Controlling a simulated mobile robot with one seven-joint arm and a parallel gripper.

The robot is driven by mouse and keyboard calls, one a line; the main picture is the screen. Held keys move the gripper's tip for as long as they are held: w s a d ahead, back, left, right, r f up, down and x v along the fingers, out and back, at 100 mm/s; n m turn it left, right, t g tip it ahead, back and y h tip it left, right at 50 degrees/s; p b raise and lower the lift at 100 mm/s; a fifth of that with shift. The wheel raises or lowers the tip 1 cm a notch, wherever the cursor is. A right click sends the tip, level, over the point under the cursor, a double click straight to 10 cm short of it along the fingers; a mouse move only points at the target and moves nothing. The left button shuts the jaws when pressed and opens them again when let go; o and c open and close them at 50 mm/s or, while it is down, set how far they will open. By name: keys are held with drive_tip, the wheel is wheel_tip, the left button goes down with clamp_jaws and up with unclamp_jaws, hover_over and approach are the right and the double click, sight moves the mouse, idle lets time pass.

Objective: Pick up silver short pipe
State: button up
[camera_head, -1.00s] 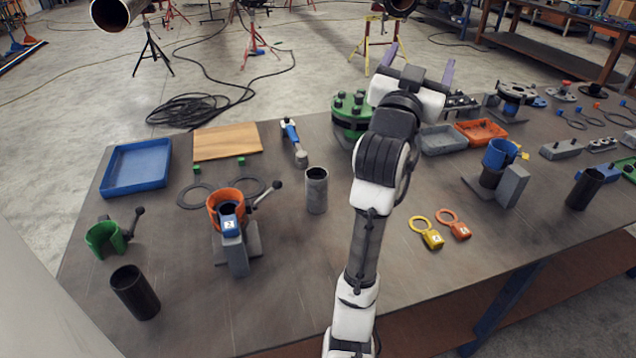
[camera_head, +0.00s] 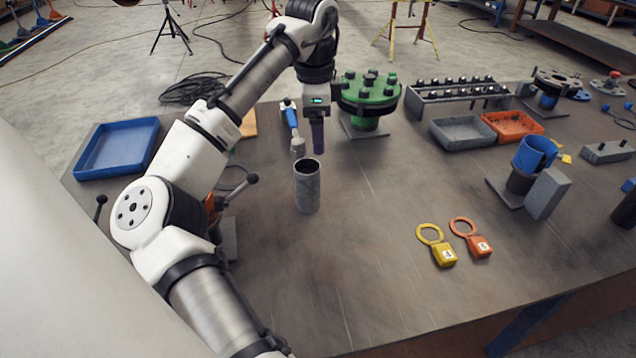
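The silver short pipe (camera_head: 307,190) stands upright on the grey table, left of the picture's middle, with its dark open top showing. My gripper (camera_head: 318,150) points down just above and slightly right of the pipe's top, as seen in the head view. One dark finger shows clearly. The other finger is not distinct, so I cannot tell the opening. Nothing visible is held, and the pipe rests on the table.
A green flange (camera_head: 366,98) stands close behind to the right. A blue-handled tool (camera_head: 292,120) lies behind the pipe. Blue tray (camera_head: 118,148) is at the back left. The table right of the pipe is clear up to the yellow tag (camera_head: 436,248).

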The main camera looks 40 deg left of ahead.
sight(306, 168)
drive_tip(key=shift+s+a+f+g, duration=0.25)
drive_tip(key=shift+s+a, duration=0.1)
drive_tip(key=shift+s, duration=0.15)
drive_tip(key=shift+s+a+f+g, duration=0.15)
drive_tip(key=shift+s+a+f, duration=0.1)
drive_tip(key=shift+s+a, duration=0.15)
wheel_tip(306, 168, down, 7)
drive_tip(key=shift+s+r, duration=0.1)
drive_tip(key=shift+w+a+f+p, duration=0.15)
drive_tip(key=shift+f+p, duration=0.45)
drive_tip(key=shift+f, duration=0.95)
drive_tip(key=shift+w+d+f+p, duration=0.1)
drive_tip(key=shift+w+f+p, duration=0.35)
drive_tip(key=shift+f, duration=1.1)
drive_tip(key=shift+s, duration=0.2)
drive_tip(key=c, duration=1.2)
drive_tip(key=shift+a, duration=0.1)
drive_tip(key=shift+c, duration=0.5)
drive_tip(key=shift+r, duration=0.2)
wheel_tip(306, 168, up, 20)
drive_tip(key=b, duration=0.1)
